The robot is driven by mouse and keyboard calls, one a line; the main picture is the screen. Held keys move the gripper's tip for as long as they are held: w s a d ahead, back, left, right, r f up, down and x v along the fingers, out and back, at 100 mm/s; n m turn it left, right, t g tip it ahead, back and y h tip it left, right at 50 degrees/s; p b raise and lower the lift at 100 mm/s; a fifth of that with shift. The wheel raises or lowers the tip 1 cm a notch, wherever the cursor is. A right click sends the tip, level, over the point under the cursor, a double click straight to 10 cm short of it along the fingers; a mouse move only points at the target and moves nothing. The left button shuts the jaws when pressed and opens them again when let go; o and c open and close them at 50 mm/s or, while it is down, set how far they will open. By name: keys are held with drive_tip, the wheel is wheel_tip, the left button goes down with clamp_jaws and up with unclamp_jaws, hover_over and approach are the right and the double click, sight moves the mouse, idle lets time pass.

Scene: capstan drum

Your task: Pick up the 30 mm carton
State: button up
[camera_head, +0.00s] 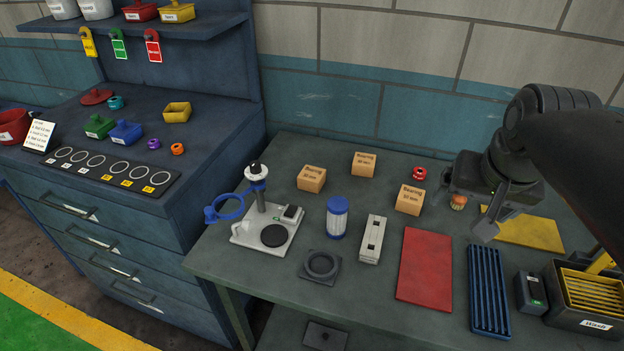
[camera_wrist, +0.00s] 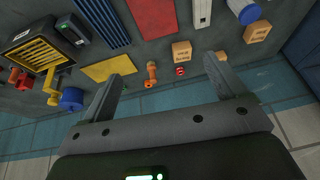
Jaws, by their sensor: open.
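Three tan cartons labelled "Bearing" stand on the grey-green bench: one at left (camera_head: 312,179), one at back middle (camera_head: 363,165) and one at right (camera_head: 409,200). Their millimetre figures are too small to read surely, so I cannot tell which is the 30 mm carton. The wrist view shows the right one (camera_wrist: 181,50), the left one (camera_wrist: 257,32) and the back one (camera_wrist: 221,56), partly hidden by a finger. My gripper (camera_head: 467,205) is open and empty, above the bench to the right of the cartons. Its fingers also show in the wrist view (camera_wrist: 164,68).
A blue-white canister (camera_head: 337,217), white block (camera_head: 373,239) and red mat (camera_head: 425,268) stand in front. The wall is close behind the bench.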

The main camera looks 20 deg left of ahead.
drive_tip(key=w+a+r+g, duration=0.1)
drive_tip(key=w+a, duration=0.3)
drive_tip(key=w, duration=0.3)
drive_tip(key=w+a+g, duration=0.1)
drive_tip(key=w+a, duration=0.4)
drive_tip(key=w, duration=0.1)
drive_tip(key=g, duration=0.3)
hover_over(311, 175)
wheel_tip(311, 175, down, 18)
drive_tip(key=shift+a+f+m+h, duration=0.3)
drive_tip(key=shift+f, duration=0.1)
wheel_tip(311, 175, down, 5)
drive_tip(key=shift+f, duration=0.1)
drive_tip(key=shift+d+f, duration=0.15)
drive_tip(key=shift+f, duration=1.15)
drive_tip(key=shift+d+f, duration=0.1)
drive_tip(key=shift+f, duration=1.2)
drive_tip(key=c, duration=1.1)
drive_tip(key=shift+r, duration=0.1)
